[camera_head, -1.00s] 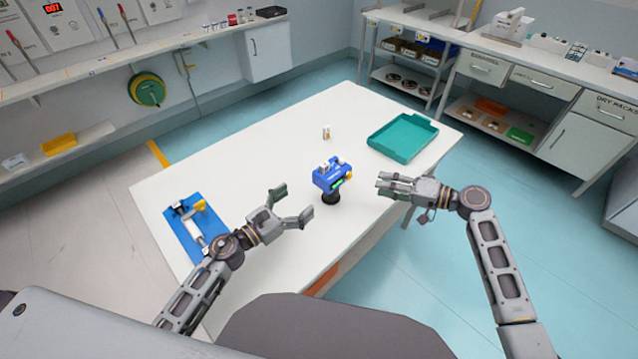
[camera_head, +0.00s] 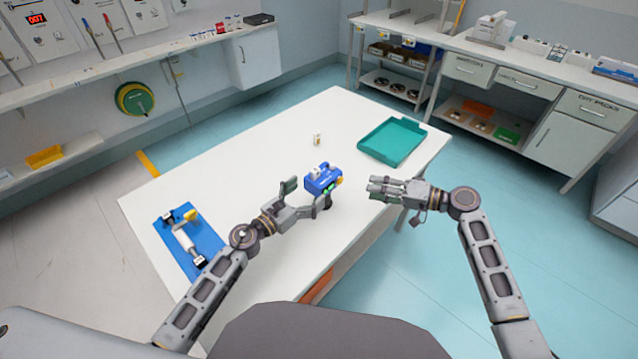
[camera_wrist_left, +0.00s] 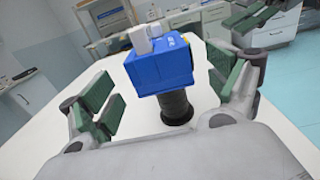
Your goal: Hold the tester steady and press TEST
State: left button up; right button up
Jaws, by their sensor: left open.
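The tester is a blue box (camera_head: 320,179) with a white part on top, a yellow knob at its right and a small green patch on its front. It stands upright on a black round stand, which shows in the left wrist view (camera_wrist_left: 176,107). My left gripper (camera_head: 307,196) is open at the tester's near left side. In the left wrist view the blue box (camera_wrist_left: 160,68) sits between the two green-padded fingers, with gaps on both sides. My right gripper (camera_head: 374,188) hovers to the right of the tester, apart from it. I cannot make out a TEST marking.
A teal tray (camera_head: 419,127) lies at the table's back right. A small white and brown item (camera_head: 317,140) stands behind the tester. A blue mat (camera_head: 207,264) with a yellow-handled tool lies at the left. The white tabletop (camera_head: 250,150) between them is clear.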

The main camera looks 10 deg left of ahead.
aim_at(319, 183)
pick_arm(q)
jog(key=shift+x, duration=2.8)
jog(key=c, duration=1.2)
jog(key=shift+c, duration=0.6)
pick_arm(e)
jog(key=shift+c, duration=0.4)
grip_shut()
jog(key=shift+a+f, duration=0.1)
jog(key=shift+a, duration=0.05)
